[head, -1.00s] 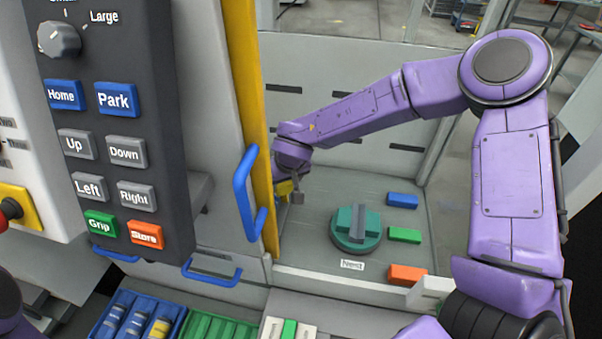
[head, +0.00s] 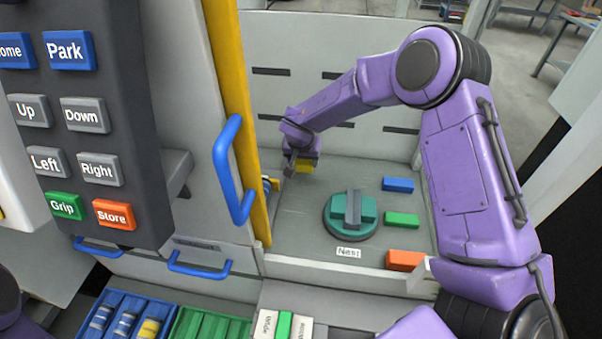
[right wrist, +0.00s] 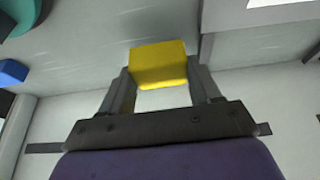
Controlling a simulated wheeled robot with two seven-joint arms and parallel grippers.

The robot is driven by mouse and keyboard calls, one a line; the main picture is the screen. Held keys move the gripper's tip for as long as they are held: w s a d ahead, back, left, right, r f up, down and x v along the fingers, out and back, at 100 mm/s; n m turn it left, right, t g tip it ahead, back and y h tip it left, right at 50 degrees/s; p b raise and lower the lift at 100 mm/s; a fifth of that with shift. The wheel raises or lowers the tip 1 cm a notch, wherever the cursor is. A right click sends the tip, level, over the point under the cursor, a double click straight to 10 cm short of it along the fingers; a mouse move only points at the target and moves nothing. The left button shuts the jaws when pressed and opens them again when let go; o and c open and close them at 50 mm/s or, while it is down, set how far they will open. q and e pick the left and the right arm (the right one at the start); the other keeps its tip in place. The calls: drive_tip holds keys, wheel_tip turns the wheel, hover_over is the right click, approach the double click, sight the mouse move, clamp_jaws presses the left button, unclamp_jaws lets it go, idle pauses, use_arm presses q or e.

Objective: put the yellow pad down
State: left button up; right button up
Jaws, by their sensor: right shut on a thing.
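The yellow pad (right wrist: 158,64) is a small block between the two fingers of my right gripper (right wrist: 160,82) in the right wrist view. The gripper is shut on it. I cannot tell whether the pad touches the bed. My left gripper is not in view.
A teal round fixture (head: 350,212) stands on the bed, with a blue block (head: 398,184), a green block (head: 402,219) and an orange block (head: 405,260) to its right. A yellow door edge (head: 238,120) with a blue handle (head: 230,170) borders the left side.

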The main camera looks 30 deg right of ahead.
sight(306, 167)
drive_tip(key=shift+w+d+f, duration=0.1)
drive_tip(key=shift+d+f, duration=0.15)
drive_tip(key=shift+f, duration=0.2)
drive_tip(key=b+x, duration=0.2)
drive_tip(key=b, duration=0.1)
drive_tip(key=b+x, duration=0.1)
drive_tip(key=shift+f+b, duration=0.35)
drive_tip(key=shift+f, duration=0.15)
drive_tip(key=shift+s+r+p, duration=0.3)
drive_tip(key=shift+s+r, duration=0.05)
drive_tip(key=shift+r, duration=0.05)
drive_tip(key=shift+f, duration=0.15)
drive_tip(key=o, duration=1.1)
drive_tip(key=shift+f, duration=0.1)
